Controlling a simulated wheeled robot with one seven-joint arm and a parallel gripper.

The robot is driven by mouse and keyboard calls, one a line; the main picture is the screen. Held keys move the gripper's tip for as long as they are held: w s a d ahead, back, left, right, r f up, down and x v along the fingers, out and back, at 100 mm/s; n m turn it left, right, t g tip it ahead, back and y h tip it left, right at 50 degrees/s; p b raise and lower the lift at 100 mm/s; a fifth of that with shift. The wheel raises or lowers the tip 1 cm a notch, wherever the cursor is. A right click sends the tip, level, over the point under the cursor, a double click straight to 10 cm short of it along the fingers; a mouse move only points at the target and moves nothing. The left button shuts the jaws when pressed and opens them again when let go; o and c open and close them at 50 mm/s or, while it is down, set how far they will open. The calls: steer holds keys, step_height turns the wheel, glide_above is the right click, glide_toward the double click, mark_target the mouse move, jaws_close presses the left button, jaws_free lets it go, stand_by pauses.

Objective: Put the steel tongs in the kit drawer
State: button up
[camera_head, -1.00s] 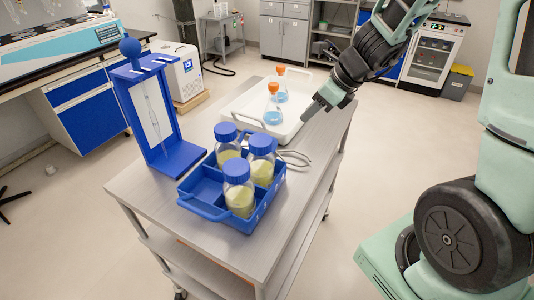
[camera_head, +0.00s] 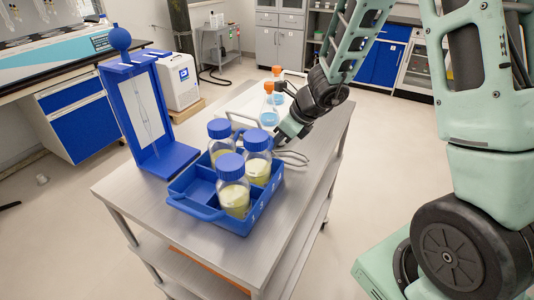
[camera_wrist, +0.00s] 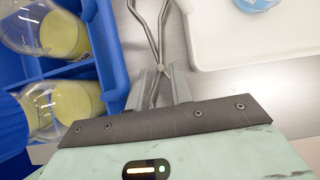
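The steel tongs (camera_head: 293,158) lie on the metal cart top, between the blue bottle carrier and the white tray. In the wrist view the tongs (camera_wrist: 154,32) run down between the two fingers of my gripper (camera_wrist: 160,88). The fingers stand apart, one on each side of the tongs, with gaps visible; the lower part of the tongs is hidden. In the head view my gripper (camera_head: 279,140) is low over the cart, beside the tongs. Blue drawer fronts (camera_head: 88,130) show shut under the left bench; I cannot tell whether one is the kit drawer.
The blue carrier (camera_head: 205,211) with several blue-capped bottles stands close left of my gripper. The white tray (camera_head: 240,104) holds flasks with orange stoppers (camera_head: 269,87). A blue stand (camera_head: 166,160) is at the cart's left. The cart's front (camera_head: 150,205) is bare.

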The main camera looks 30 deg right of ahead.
steer(key=x, duration=0.3)
steer(key=shift+f+b, duration=0.2)
steer(key=shift+b, duration=0.1)
steer(key=shift+c, duration=0.3)
jaws_close()
steer(key=shift+r, duration=0.1)
